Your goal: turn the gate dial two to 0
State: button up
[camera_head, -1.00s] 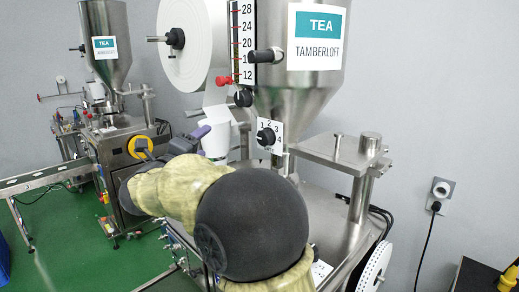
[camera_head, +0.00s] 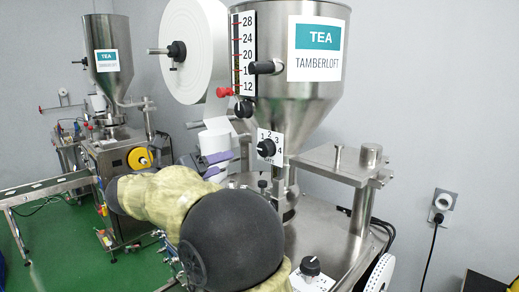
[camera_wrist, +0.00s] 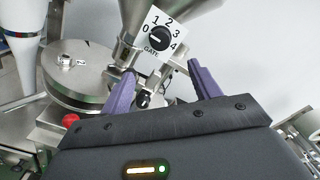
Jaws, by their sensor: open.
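The gate dial (camera_head: 266,147) is a black knob on a white plate numbered 0 to 4, under the steel hopper of the near machine. In the wrist view the dial (camera_wrist: 157,40) lies just beyond the fingertips, its plate marked GATE; I cannot tell for sure which number its knob points at. My gripper (camera_wrist: 162,68) is open and empty, its purple fingers apart and slightly below the dial, not touching it. In the head view my gripper (camera_head: 221,164) is left of and below the dial, partly hidden by my arm.
The near hopper (camera_head: 310,85) stands above the dial, with a scale (camera_head: 243,52) and another black knob (camera_head: 242,110) nearby. A lower knob (camera_head: 310,266) sits on the machine top. A steel bracket (camera_head: 340,162) stands at the right. A second machine (camera_head: 125,150) is farther back left.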

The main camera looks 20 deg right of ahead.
aim_at(262, 150)
jog(key=p+x, duration=0.5)
jog(key=x, duration=0.9)
jog(key=shift+w+d, duration=0.1)
jog(key=shift+d, duration=0.25)
jog(key=c, duration=1)
jog(key=shift+o, duration=0.2)
